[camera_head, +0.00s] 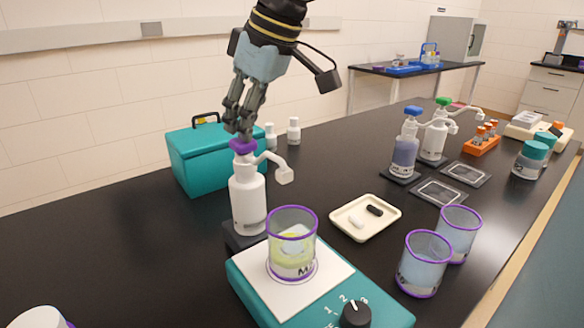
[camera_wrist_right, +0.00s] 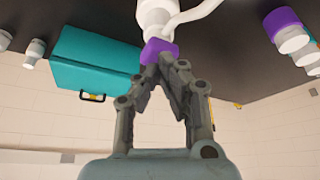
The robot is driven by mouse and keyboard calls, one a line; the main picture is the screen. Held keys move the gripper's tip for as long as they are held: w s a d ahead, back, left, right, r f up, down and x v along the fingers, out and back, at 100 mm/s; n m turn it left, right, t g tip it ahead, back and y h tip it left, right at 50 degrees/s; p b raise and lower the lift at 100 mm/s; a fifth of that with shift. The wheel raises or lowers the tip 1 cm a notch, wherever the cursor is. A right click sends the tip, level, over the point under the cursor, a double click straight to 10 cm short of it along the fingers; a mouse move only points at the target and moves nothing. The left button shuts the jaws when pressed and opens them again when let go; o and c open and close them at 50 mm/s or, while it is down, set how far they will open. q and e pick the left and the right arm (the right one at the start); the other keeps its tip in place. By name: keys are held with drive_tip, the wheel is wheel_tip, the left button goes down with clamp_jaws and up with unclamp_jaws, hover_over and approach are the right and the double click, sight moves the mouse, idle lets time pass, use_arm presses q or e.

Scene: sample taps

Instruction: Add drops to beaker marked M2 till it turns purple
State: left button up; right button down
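The beaker (camera_head: 292,243) has a purple rim and stands on the white top plate of a teal stirrer (camera_head: 250,287). It holds pale yellow-green liquid, and its label shows an M; the rest is unreadable. Behind it stands a white dropper bottle (camera_head: 248,197) with a purple top (camera_head: 243,146) and a spout pointing right toward the beaker. My right gripper (camera_head: 240,132) comes down from above, its fingers together and their tips at the purple top. The right wrist view also shows the purple top (camera_wrist_right: 158,50) at the fingertips (camera_wrist_right: 158,70). My left gripper is not in view.
Two more purple-rimmed beakers (camera_head: 425,262) (camera_head: 459,232) stand right of the stirrer. A cream tray (camera_head: 385,228) holds a black and a white bar. A teal box (camera_head: 215,155) stands behind the bottle. Blue-topped (camera_head: 405,150) and green-topped (camera_head: 435,138) bottles stand farther back.

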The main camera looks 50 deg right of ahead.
drive_tip(key=shift+r, duration=0.1)
drive_tip(key=shift+r+p, duration=1.2)
drive_tip(key=shift+p, duration=0.05)
drive_tip(key=shift+r, duration=0.1)
wheel_tip(320, 180, up, 6)
drive_tip(key=p, duration=0.5)
drive_tip(key=shift+s, duration=0.1)
idle(0.3)
